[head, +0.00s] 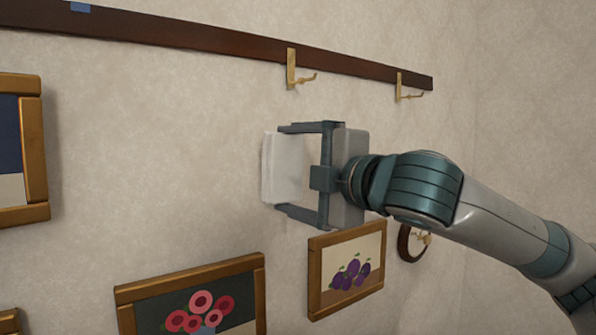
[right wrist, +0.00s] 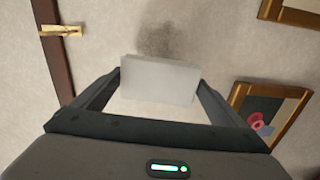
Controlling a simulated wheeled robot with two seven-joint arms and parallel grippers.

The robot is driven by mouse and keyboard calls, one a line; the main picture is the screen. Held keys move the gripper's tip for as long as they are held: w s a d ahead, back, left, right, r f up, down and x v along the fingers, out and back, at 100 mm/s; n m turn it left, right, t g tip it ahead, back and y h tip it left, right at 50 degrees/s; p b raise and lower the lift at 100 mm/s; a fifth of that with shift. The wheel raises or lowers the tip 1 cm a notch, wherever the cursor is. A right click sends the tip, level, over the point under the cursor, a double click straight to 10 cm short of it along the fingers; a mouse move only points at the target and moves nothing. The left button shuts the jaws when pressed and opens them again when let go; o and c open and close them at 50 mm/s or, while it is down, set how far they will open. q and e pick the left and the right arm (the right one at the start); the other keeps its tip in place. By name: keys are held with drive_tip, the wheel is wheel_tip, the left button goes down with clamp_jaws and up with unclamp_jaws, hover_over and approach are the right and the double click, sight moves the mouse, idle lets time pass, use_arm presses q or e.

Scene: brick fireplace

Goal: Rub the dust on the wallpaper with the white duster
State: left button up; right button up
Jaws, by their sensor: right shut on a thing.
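The white duster (head: 284,168) is a pale block held flat side towards the wallpaper (head: 190,130). My right gripper (head: 280,168) is shut on it, with one finger above and one below. The duster also shows between the fingers in the right wrist view (right wrist: 158,80). It is at or very close to the wall; I cannot tell whether it touches. A dark grey dust smudge (right wrist: 158,36) shows on the wallpaper just beyond the duster's edge in the right wrist view. In the head view the smudge is not clearly visible. My left gripper is out of view.
A dark wooden rail (head: 200,42) with brass hooks (head: 292,75) runs above the gripper. A plum picture (head: 347,268) hangs close below, a flower picture (head: 190,300) lower left, and another frame (head: 35,150) at far left. Bare wall lies left of the duster.

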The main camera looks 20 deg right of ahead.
drive_tip(key=shift+x, duration=1.15)
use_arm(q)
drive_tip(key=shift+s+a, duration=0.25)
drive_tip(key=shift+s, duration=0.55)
use_arm(e)
drive_tip(key=shift+w+a, duration=0.2)
drive_tip(key=shift+w, duration=0.3)
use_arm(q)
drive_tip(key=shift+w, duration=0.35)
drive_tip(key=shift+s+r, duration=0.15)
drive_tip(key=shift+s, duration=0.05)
use_arm(e)
drive_tip(key=shift+w+a, duration=0.15)
drive_tip(key=shift+w, duration=0.35)
use_arm(q)
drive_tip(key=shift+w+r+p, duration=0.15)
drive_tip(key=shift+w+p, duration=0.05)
drive_tip(key=shift+p, duration=0.15)
use_arm(e)
drive_tip(key=shift+w+a, duration=0.15)
drive_tip(key=shift+w, duration=0.25)
